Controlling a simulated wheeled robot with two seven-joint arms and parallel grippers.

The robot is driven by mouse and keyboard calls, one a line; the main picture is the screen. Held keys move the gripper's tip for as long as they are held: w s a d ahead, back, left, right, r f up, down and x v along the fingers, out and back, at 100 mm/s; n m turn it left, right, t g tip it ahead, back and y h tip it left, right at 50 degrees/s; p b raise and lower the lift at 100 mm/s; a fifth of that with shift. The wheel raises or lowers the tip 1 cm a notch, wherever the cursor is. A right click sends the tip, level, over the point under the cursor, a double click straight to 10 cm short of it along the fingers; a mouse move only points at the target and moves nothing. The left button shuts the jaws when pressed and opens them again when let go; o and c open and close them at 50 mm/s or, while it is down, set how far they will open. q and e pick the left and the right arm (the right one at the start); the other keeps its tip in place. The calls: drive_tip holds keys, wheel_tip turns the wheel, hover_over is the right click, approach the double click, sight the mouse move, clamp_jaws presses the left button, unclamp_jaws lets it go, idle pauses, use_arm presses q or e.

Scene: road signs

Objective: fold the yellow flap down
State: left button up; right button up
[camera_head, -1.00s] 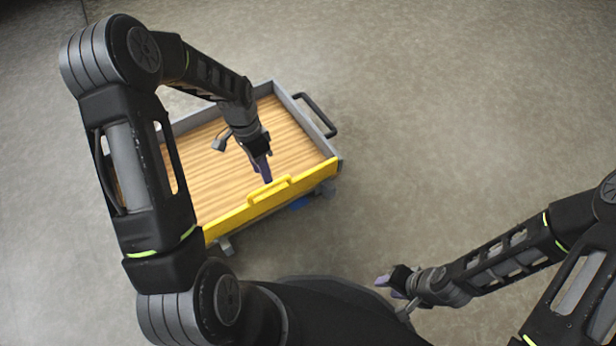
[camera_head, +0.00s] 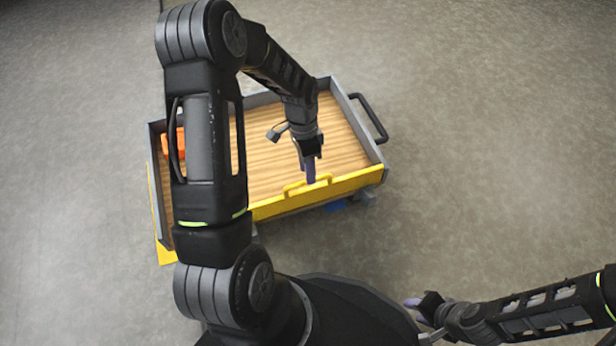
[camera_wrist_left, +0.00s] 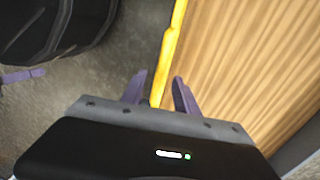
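The yellow flap (camera_head: 351,184) stands up along the near side of a cart with a wood-grain bed (camera_head: 262,150).
The cart has grey side walls and a dark push handle (camera_head: 371,117) at its right. An orange object (camera_head: 172,143) sits at the bed's left, partly behind my left arm. A blue part (camera_head: 335,206) shows below the flap. The concrete floor around is clear.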

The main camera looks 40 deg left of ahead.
sight(308, 192)
use_arm(q)
drive_tip(key=shift+s+d+f+b, duration=0.15)
drive_tip(key=shift+f+b, duration=0.15)
drive_tip(key=shift+f, duration=0.95)
clamp_jaws()
idle(0.5)
